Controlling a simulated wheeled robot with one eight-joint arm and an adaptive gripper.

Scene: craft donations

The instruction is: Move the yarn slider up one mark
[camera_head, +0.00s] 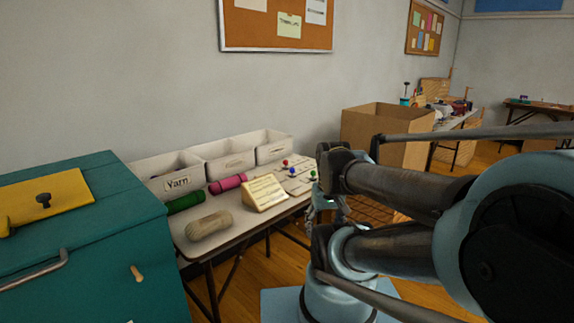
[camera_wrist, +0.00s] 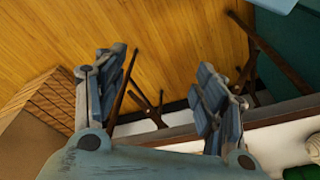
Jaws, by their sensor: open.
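A pale panel (camera_head: 297,186) with small red (camera_head: 285,162), blue (camera_head: 292,171) and green (camera_head: 313,173) knobs lies at the right end of the table. I cannot tell which knob is the yarn slider, and its marks are too small to read. A white bin labelled Yarn (camera_head: 168,184) stands at the back left of the table. My gripper (camera_head: 325,205) is by the table's right edge, close to the panel, partly hidden by my arm. In the wrist view my gripper (camera_wrist: 160,68) is open and empty, with floor and table legs behind it.
On the table (camera_head: 240,222) lie a beige roll (camera_head: 208,226), a green roll (camera_head: 185,203), a pink roll (camera_head: 228,183) and a slanted card (camera_head: 265,193). A teal cabinet (camera_head: 110,235) stands at left. A cardboard box (camera_head: 385,132) stands behind my arm.

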